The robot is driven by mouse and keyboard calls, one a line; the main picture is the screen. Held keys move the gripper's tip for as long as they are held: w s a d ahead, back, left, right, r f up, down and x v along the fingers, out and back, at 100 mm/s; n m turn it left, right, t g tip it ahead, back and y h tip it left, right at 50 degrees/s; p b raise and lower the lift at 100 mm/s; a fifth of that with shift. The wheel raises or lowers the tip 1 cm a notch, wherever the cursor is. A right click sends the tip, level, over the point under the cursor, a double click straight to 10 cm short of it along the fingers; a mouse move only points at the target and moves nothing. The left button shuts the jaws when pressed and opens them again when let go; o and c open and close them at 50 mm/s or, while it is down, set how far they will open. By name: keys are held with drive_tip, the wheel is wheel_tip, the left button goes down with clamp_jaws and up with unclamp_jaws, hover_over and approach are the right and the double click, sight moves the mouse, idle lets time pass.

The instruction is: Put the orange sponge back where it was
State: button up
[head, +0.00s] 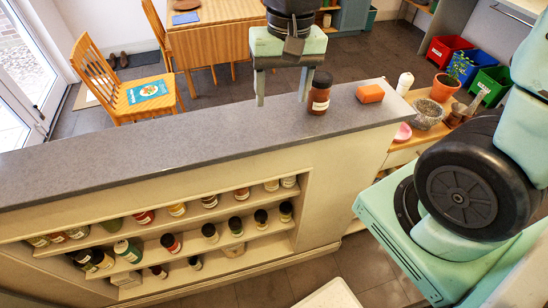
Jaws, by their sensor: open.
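The orange sponge (370,93) lies on the grey counter top (190,137), near its right end. A dark brown jar with a black lid (319,93) stands on the counter just left of the sponge. My gripper (282,103) points down over the counter, left of the jar, with its two fingers apart and nothing visible between them. It is apart from the sponge, with the jar between them in the picture. Whether the fingertips touch the counter cannot be told.
Shelves (190,222) below the counter hold several jars. Right of the counter, a wooden side table (402,153) carries a grey bowl (427,113), a potted plant (445,87) and a white bottle (404,83). The counter's left stretch is clear. A wooden chair (148,93) stands behind.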

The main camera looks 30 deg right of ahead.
drive_tip(key=s+a+f+n, duration=0.1)
drive_tip(key=s+a+n, duration=0.8)
drive_tip(key=s+n, duration=0.2)
drive_tip(key=shift+s+a, duration=0.25)
drive_tip(key=shift+s, duration=0.8)
wheel_tip(320, 180, down, 10)
drive_tip(key=b, duration=1)
drive_tip(key=shift+f, duration=0.15)
